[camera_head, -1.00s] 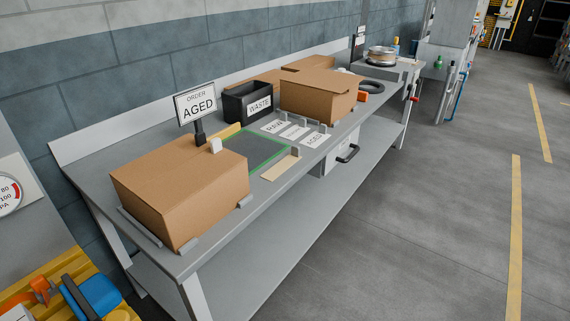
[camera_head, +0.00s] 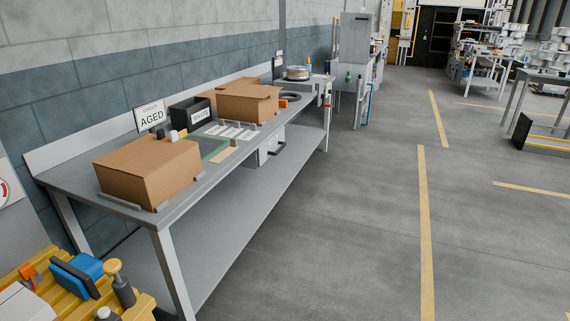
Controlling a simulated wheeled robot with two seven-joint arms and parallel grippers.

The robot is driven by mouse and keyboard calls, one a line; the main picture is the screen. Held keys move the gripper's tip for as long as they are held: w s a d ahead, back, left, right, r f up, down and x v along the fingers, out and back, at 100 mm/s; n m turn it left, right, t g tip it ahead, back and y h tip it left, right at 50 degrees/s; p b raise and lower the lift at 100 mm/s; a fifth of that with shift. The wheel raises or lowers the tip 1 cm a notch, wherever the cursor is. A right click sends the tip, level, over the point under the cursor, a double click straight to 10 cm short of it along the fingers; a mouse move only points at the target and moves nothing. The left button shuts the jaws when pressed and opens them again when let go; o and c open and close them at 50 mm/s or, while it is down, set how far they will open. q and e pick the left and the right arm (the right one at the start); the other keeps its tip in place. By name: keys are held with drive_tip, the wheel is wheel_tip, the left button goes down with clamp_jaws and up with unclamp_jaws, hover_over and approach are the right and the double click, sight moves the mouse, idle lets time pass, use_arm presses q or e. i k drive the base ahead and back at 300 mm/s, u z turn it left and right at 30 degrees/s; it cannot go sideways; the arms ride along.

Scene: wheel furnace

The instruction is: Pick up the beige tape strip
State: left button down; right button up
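A flat beige strip (camera_head: 224,154) lies on the grey workbench (camera_head: 205,174), near its front edge and beside a green-edged mat (camera_head: 213,148). It looks like the tape strip, but it is small here and its surface detail cannot be made out. Neither of my grippers is in view.
A large cardboard box (camera_head: 145,172) stands left of the strip. Another box (camera_head: 246,102), a black WASTE bin (camera_head: 187,113) and an AGED sign (camera_head: 150,117) are farther along. A yellow rack (camera_head: 75,295) is at lower left. The floor (camera_head: 350,220) right of the bench is clear.

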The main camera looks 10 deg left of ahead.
sight(226, 152)
drive_tip(key=z, duration=0.5)
drive_tip(key=i, duration=1)
drive_tip(key=u, duration=0.45)
drive_tip(key=i, duration=1.35)
drive_tip(key=u, duration=1.2)
